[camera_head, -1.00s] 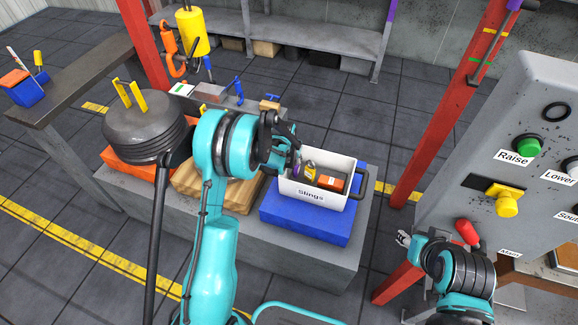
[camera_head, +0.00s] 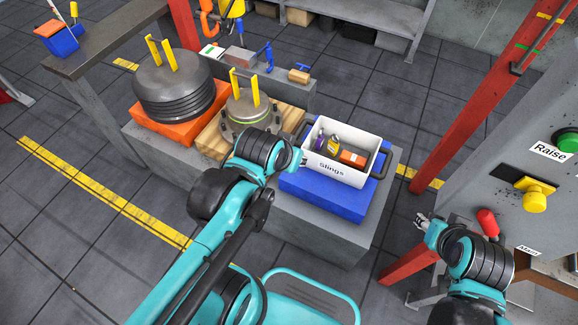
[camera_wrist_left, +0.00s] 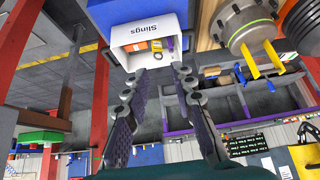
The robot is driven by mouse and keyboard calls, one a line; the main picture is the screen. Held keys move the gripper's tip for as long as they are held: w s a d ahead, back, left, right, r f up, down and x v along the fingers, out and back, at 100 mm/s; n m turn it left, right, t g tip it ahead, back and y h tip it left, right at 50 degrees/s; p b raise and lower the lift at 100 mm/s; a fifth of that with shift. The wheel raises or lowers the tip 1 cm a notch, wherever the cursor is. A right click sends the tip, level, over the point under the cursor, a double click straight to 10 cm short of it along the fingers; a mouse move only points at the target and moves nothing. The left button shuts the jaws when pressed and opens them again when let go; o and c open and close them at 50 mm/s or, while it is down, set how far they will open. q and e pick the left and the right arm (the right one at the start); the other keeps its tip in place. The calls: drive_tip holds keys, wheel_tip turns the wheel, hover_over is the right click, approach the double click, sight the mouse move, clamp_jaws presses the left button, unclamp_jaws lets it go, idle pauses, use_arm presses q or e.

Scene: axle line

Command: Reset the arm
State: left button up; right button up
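My left arm reaches in from the bottom of the head view. Its gripper (camera_head: 297,158) is at the left side of the white Slings bin (camera_head: 335,174), small and partly hidden by the wrist. In the left wrist view the two dark fingers (camera_wrist_left: 160,78) stand apart with nothing between them. The Slings bin also shows there, beyond the fingertips (camera_wrist_left: 146,28). My right gripper (camera_head: 424,221) is at the lower right, left of the control panel, too small to tell its finger gap.
The bin, holding several small items, stands on a blue block (camera_head: 318,205). A metal disc with yellow handles (camera_head: 249,108) is on a wooden block. A stack of dark discs (camera_head: 174,88) is on an orange block. A red post (camera_head: 470,100) and control panel (camera_head: 535,165) stand right.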

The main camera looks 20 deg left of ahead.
use_arm(q)
drive_tip(key=s, duration=0.1)
drive_tip(key=s+f, duration=0.1)
drive_tip(key=shift+s+d, duration=0.1)
drive_tip(key=shift+s, duration=0.3)
